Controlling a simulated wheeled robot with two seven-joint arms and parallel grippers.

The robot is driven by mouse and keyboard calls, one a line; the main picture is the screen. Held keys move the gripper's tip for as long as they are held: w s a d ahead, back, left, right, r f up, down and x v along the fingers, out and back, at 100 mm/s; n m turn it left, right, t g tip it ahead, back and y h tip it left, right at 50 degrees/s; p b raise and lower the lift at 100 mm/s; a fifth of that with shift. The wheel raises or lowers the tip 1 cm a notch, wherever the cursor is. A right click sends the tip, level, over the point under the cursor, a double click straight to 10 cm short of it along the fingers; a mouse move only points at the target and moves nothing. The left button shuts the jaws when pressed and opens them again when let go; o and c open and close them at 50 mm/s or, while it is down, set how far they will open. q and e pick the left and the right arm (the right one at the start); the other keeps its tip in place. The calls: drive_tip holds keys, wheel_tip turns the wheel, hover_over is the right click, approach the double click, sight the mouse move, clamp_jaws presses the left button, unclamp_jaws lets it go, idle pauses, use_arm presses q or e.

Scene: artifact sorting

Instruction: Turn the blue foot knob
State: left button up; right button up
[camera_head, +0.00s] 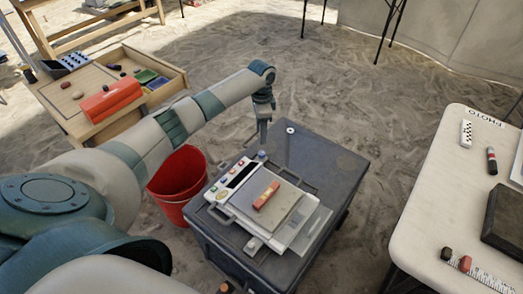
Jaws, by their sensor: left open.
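The blue foot knob (262,155) sits at the far corner of a white scale (232,190) with a grey pan. The scale rests on a dark grey case (325,160). An orange-red bar (266,195), which looks like a spirit level, lies on the pan. My left gripper (263,139) points down just above the blue knob. Its fingers are open and look very close to the knob; I cannot tell if they touch it. My right gripper is not in view.
A red bucket (178,180) stands left of the case, partly behind my left arm. A wooden table (65,92) with an orange-red object is at the upper left. A white table (430,205) with small items is at the right. Sandy ground lies between.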

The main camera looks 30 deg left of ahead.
sight(262, 153)
use_arm(q)
wheel_tip(262, 153, down, 9)
drive_tip(key=shift+r+b, duration=0.15)
drive_tip(key=shift+b, duration=0.3)
drive_tip(key=shift+f, duration=0.8)
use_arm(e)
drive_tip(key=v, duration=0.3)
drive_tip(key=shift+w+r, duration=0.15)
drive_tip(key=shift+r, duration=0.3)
use_arm(q)
drive_tip(key=shift+c, duration=0.9)
clamp_jaws()
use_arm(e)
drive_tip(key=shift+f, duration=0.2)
